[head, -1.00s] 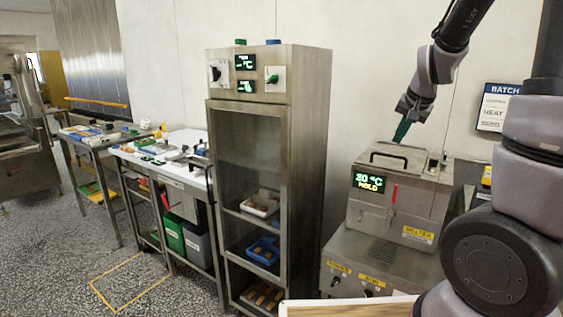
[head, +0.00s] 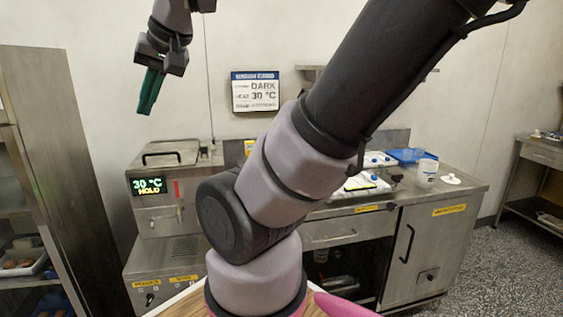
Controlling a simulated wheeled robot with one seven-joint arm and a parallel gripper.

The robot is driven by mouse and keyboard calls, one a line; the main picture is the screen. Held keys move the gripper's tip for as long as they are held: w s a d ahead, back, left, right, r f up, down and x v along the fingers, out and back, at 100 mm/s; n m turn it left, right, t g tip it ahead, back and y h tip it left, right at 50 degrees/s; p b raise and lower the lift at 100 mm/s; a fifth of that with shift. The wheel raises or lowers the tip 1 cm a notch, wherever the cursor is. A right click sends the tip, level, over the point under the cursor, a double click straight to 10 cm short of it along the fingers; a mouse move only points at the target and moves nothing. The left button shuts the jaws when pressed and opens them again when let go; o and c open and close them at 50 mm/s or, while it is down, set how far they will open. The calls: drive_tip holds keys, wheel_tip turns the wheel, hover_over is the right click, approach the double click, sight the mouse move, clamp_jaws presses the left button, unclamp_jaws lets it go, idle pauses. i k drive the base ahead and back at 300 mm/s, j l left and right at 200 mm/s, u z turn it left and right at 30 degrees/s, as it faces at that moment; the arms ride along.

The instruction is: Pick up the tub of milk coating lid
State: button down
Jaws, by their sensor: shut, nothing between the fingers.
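My gripper (head: 149,95), with green fingers, hangs shut and empty at the upper left, in the air above the steel melter (head: 168,185). A small white round piece (head: 451,180), which looks like a lid, lies on the steel counter (head: 470,190) at the right. A pale tub (head: 426,175) stands just left of it. I cannot read any label on the tub. My gripper is far to the left of both and touches neither. My own arm crosses the middle and hides part of the counter.
A blue tray (head: 408,156) and white items with blue parts lie left of the tub. The melter display reads 30 °C HOLD. A wall sign (head: 255,92) reads DARK 30 °C. A steel cabinet (head: 45,150) stands at the left. Floor shows at the right.

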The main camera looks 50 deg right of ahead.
sight(449, 178)
drive_tip(key=z, duration=2.7)
